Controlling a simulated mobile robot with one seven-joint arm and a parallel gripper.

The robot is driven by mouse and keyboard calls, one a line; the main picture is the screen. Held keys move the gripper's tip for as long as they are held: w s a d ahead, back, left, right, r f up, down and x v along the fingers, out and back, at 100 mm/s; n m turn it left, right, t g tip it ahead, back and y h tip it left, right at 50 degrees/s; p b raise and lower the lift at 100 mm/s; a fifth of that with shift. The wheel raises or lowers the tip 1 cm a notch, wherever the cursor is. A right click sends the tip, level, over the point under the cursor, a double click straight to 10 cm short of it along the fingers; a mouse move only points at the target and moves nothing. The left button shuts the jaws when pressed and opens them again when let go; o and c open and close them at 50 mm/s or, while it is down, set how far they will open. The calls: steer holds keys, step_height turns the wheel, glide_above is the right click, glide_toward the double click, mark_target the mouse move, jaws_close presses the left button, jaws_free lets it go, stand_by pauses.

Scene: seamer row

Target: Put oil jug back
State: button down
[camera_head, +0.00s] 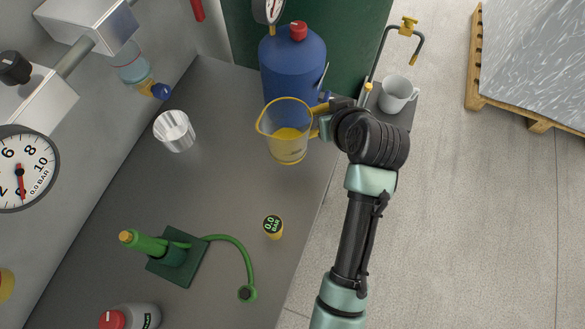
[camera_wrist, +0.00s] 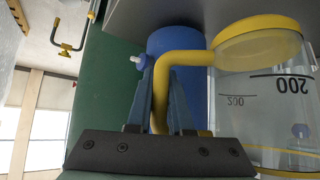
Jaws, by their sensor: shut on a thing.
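The oil jug (camera_head: 286,140) is a clear measuring jug with a yellow rim and handle and some yellow liquid at its bottom. It is in front of the blue tank in the head view. My gripper (camera_head: 322,124) is shut on the jug's yellow handle from the right side. In the wrist view the handle (camera_wrist: 183,58) runs between my gripper's fingers (camera_wrist: 165,100), and the clear wall (camera_wrist: 265,85) shows volume marks. I cannot tell whether the jug's base touches the bench.
A blue tank (camera_head: 292,65) stands close behind the jug. A metal cup (camera_head: 175,130), a green hand pump (camera_head: 172,250) and a small round gauge (camera_head: 273,226) are on the grey bench (camera_head: 225,190). A white mug (camera_head: 396,93) stands on a side shelf at the right.

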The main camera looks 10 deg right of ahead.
step_height(320, 180, down, 10)
steer(key=shift+d+r, duration=0.1)
steer(key=shift+r, duration=0.05)
stand_by(0.3)
steer(key=shift+f, duration=0.2)
steer(key=c, duration=0.8)
jaws_free()
steer(key=shift+r, duration=0.2)
steer(key=shift+r, duration=0.15)
steer(key=v, duration=1.1)
steer(key=shift+s+r+p, duration=0.25)
steer(key=shift+s+p, duration=0.05)
steer(key=shift+s, duration=0.05)
